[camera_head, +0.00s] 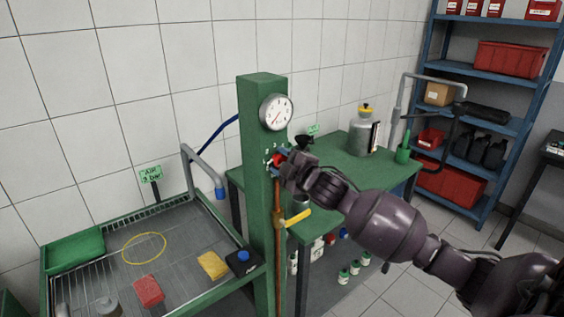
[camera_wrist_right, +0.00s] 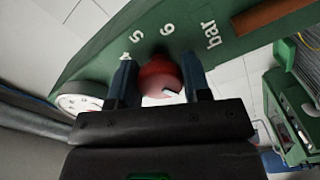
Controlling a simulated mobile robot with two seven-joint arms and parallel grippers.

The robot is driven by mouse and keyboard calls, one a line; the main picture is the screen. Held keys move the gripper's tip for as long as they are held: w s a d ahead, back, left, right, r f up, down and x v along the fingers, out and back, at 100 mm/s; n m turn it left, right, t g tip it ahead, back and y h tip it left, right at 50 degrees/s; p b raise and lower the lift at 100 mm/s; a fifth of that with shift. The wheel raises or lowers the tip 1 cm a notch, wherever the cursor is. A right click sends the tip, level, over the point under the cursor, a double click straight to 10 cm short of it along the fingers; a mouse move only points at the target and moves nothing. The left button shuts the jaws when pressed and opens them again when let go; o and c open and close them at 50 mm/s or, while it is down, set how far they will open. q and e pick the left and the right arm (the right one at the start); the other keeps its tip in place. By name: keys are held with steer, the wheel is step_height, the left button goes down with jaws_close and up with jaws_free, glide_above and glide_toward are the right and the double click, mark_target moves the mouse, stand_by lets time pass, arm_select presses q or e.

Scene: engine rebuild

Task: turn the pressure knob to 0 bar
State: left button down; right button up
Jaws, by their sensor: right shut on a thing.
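The red pressure knob (camera_head: 276,160) is on the front of the green post (camera_head: 259,217), below the round white gauge (camera_head: 276,112). My right gripper (camera_head: 283,158) is shut on the knob, which it partly hides in the head view. In the right wrist view the red knob (camera_wrist_right: 160,77) sits between the two fingers of my gripper (camera_wrist_right: 160,84). A white mark shows on the knob, and "5", "6" and "bar" show on the panel beyond it. The gauge also shows in the wrist view (camera_wrist_right: 80,104). Its needle is too small to read surely. My left gripper is not in view.
A yellow-handled valve (camera_head: 297,217) sits on the copper pipe below the knob. A wash basin with a sponge (camera_head: 212,265) and a red block (camera_head: 148,291) stands at the left. A green table (camera_head: 372,176) with a metal canister (camera_head: 361,134) stands behind my right arm.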

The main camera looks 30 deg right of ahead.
steer(key=n, duration=0.5)
stand_by(0.7)
steer(key=o, duration=0.9)
steer(key=shift+s, duration=0.1)
steer(key=s, duration=0.3)
steer(key=s+b, duration=0.1)
steer(key=s, duration=0.6)
steer(key=shift+s+d+b, duration=0.3)
steer(key=shift+d+b, duration=0.1)
